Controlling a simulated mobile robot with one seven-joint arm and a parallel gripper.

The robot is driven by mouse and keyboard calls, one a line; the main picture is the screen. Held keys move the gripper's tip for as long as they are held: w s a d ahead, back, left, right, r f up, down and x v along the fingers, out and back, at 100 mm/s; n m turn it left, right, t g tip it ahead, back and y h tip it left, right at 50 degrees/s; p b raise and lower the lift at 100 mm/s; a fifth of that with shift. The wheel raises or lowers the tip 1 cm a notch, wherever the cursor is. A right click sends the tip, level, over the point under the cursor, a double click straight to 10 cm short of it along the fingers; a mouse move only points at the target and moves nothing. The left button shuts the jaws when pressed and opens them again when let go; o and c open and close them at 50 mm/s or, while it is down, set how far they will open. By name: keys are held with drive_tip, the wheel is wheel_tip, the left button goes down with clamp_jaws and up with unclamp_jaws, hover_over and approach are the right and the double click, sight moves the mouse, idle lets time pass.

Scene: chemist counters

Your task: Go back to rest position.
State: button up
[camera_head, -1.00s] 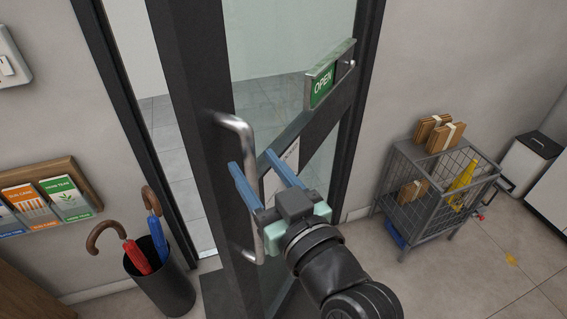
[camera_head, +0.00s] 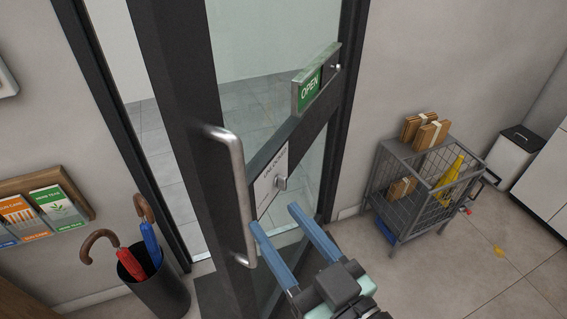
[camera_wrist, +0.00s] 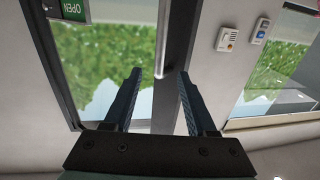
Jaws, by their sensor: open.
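My gripper (camera_head: 272,217) is in the lower middle of the head view, with its two blue fingers apart and nothing between them. The fingers point up and left toward the door (camera_head: 185,120). The door's metal pull handle (camera_head: 232,190) is just left of the fingers, and they appear clear of it. In the wrist view the fingers (camera_wrist: 160,72) are also spread, with the dark door edge beyond them. The door stands ajar, with a gap on its left side.
An umbrella stand (camera_head: 160,293) with two umbrellas is at lower left, below a leaflet rack (camera_head: 40,183). A wire cart (camera_head: 405,203) with parcels stands at right, with a white bin (camera_head: 512,158) behind. The floor (camera_head: 450,280) right of my gripper is largely clear.

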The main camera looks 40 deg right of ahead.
idle(0.4)
drive_tip(key=w+a+r+n+t+y, duration=0.1)
drive_tip(key=w+a+r+t, duration=0.1)
drive_tip(key=w+a+r, duration=0.5)
drive_tip(key=w+a+r+n+t+y, duration=0.1)
drive_tip(key=w+a+r+t, duration=0.15)
drive_tip(key=r, duration=0.95)
drive_tip(key=s+a+r+t, duration=0.1)
drive_tip(key=a+r, duration=0.3)
drive_tip(key=r, duration=0.4)
drive_tip(key=s+a+r+t, duration=0.2)
drive_tip(key=a+r+t, duration=0.2)
drive_tip(key=r, duration=0.5)
drive_tip(key=shift+s+a+y, duration=0.3)
drive_tip(key=shift+a+y, duration=0.05)
drive_tip(key=shift+y, duration=0.05)
drive_tip(key=shift+f, duration=0.1)
